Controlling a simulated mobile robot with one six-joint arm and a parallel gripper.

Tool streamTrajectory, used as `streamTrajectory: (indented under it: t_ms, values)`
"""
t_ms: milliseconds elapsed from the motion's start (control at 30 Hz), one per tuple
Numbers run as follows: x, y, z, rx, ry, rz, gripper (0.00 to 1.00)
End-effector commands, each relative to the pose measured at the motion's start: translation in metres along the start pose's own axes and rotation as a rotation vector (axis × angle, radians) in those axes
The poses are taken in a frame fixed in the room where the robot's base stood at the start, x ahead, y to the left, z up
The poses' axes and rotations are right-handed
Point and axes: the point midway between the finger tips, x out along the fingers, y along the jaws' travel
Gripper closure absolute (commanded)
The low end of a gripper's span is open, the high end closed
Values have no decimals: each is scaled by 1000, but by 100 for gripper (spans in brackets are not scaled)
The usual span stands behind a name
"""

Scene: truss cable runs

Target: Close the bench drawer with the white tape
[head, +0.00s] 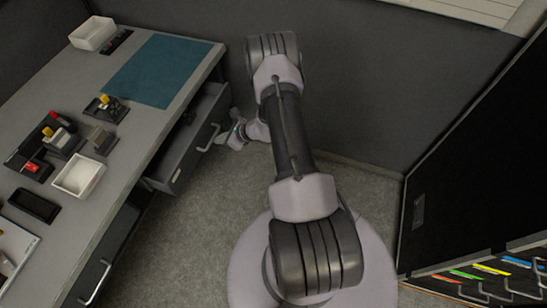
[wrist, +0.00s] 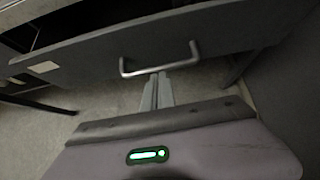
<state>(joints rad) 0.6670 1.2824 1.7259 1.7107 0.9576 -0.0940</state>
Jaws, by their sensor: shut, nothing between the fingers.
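The bench drawer with the white tape (head: 176,175) stands pulled out from under the bench, its dark inside showing from above. In the wrist view its grey front (wrist: 90,58) spans the top, with the white tape (wrist: 43,67) at the left and a metal bar handle (wrist: 160,66) near the middle. The handle also shows in the head view (head: 208,138). My gripper (wrist: 157,76) is shut and empty, its fingertips close to the handle's bar from outside. I cannot tell whether they touch it. In the head view my gripper (head: 221,138) is small beside the handle.
A second drawer with a bar handle (head: 97,282) is lower left in the bench. The bench top (head: 125,185) holds a teal mat (head: 160,70), white bins (head: 79,175) and small dark holders. A grey partition stands behind; a dark panel (head: 465,170) stands right. Carpet is clear between.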

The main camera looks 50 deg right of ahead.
Motion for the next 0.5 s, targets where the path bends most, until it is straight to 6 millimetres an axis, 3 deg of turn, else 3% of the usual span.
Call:
streamTrajectory:
  t_ms: [200, 500]
  values:
    - [41, 0, 30, -4, -1, 1, 100]
    - [72, -1, 58, -1, -1, 0, 100]
